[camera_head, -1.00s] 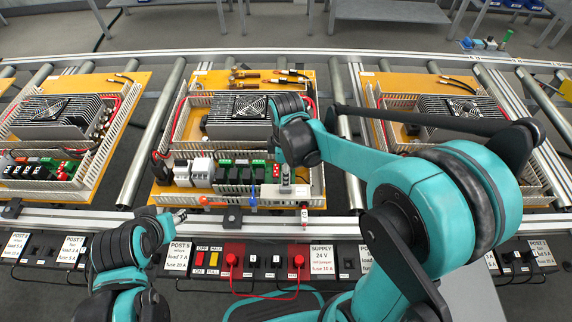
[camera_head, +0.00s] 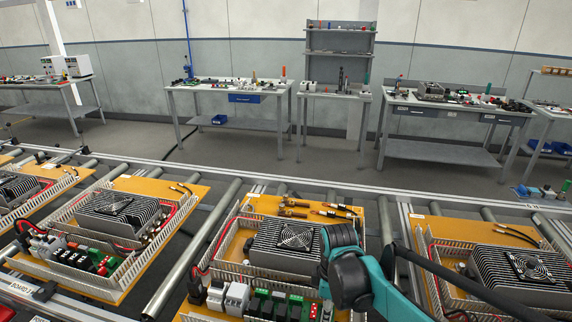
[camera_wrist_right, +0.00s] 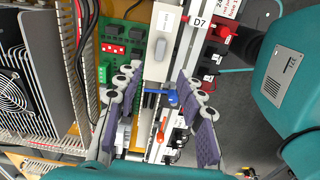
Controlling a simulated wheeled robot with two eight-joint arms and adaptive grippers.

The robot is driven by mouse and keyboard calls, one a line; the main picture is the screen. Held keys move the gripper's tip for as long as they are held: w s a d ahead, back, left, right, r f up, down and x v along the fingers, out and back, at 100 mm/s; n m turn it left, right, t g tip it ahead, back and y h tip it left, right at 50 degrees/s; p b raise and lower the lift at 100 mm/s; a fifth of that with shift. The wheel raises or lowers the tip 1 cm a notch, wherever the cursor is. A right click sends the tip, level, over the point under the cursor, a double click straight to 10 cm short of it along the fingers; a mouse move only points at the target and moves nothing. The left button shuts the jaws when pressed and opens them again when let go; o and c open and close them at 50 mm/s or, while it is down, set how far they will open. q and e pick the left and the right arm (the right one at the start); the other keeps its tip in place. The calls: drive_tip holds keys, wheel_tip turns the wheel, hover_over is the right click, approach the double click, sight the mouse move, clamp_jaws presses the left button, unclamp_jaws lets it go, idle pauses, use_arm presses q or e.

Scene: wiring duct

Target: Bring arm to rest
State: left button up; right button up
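My right arm (camera_head: 355,285) reaches over the near end of the middle orange board (camera_head: 374,216) in the head view; its fingertips are out of that picture. In the right wrist view my right gripper (camera_wrist_right: 155,122) is open, its two purple-grey fingers wide apart. A blue piece (camera_wrist_right: 160,97) and an orange-red piece (camera_wrist_right: 161,130) show in the gap between the fingers, and nothing is gripped. A grey block (camera_wrist_right: 161,45) on a pale rail lies beyond the fingertips. My left gripper is not in view.
The middle board carries a finned fan unit (camera_head: 285,246). Similar boards lie left (camera_head: 165,187) and right (camera_head: 428,230) on the roller conveyor. A green terminal board (camera_wrist_right: 122,40) is close to the right gripper. Workbenches (camera_head: 228,90) stand beyond a clear floor strip (camera_head: 300,165).

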drive_tip(key=s+d+r+m+t, duration=0.1)
drive_tip(key=s+d+m+t, duration=0.1)
drive_tip(key=s+m, duration=0.3)
drive_tip(key=s+d+r+m+t, duration=0.2)
drive_tip(key=s+m+t, duration=0.2)
drive_tip(key=m, duration=0.5)
drive_tip(key=shift+s+d+r+m+t, duration=0.2)
drive_tip(key=shift+s+r+m+t, duration=0.15)
drive_tip(key=shift+s, duration=0.2)
